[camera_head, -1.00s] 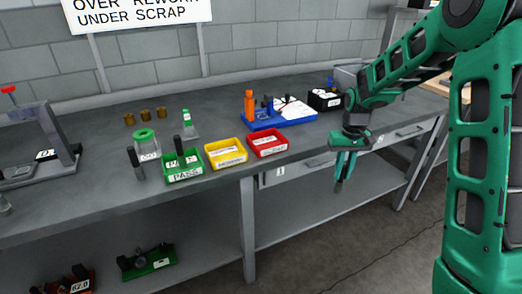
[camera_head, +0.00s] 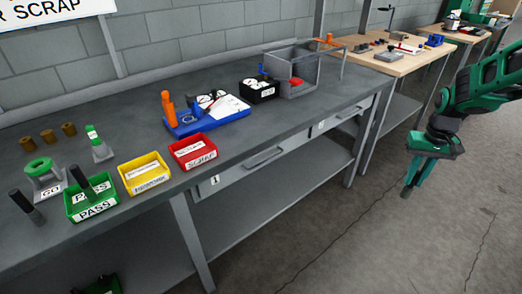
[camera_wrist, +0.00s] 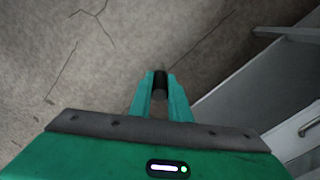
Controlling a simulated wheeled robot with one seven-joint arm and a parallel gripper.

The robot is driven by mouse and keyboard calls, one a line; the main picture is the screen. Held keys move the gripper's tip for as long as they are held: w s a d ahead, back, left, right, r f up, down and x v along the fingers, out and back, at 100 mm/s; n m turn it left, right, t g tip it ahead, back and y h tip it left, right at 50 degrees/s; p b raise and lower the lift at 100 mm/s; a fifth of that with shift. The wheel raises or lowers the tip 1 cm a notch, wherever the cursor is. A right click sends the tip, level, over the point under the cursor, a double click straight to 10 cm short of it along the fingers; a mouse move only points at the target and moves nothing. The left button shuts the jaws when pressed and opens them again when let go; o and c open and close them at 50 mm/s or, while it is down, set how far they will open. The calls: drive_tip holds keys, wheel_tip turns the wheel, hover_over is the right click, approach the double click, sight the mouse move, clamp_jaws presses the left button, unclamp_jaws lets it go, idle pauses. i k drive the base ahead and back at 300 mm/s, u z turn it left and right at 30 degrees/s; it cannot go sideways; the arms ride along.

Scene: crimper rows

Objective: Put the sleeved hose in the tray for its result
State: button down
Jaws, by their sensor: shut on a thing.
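My gripper (camera_head: 411,180) is out over the floor, to the right of the grey bench's front edge. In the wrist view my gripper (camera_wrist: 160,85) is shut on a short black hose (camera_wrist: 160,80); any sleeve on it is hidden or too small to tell. On the bench stand a green tray marked PASS (camera_head: 95,210), a yellow tray that seems to read REWORK (camera_head: 147,188) and a red tray marked SCRAP (camera_head: 195,162). A dark hose-like piece (camera_head: 82,178) stands tilted in the green tray.
Another dark piece (camera_head: 24,205) leans left of the green tray, near the GO gauge (camera_head: 42,172). A blue fixture (camera_head: 205,122), a black box (camera_head: 260,92) and a grey bin (camera_head: 296,85) stand farther along. Open floor surrounds my gripper.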

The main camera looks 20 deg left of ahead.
sight(145, 175)
drive_tip(key=z, duration=0.05)
drive_tip(key=k, duration=1.1)
drive_tip(key=u, duration=0.8)
drive_tip(key=i, duration=1)
drive_tip(key=z, duration=0.05)
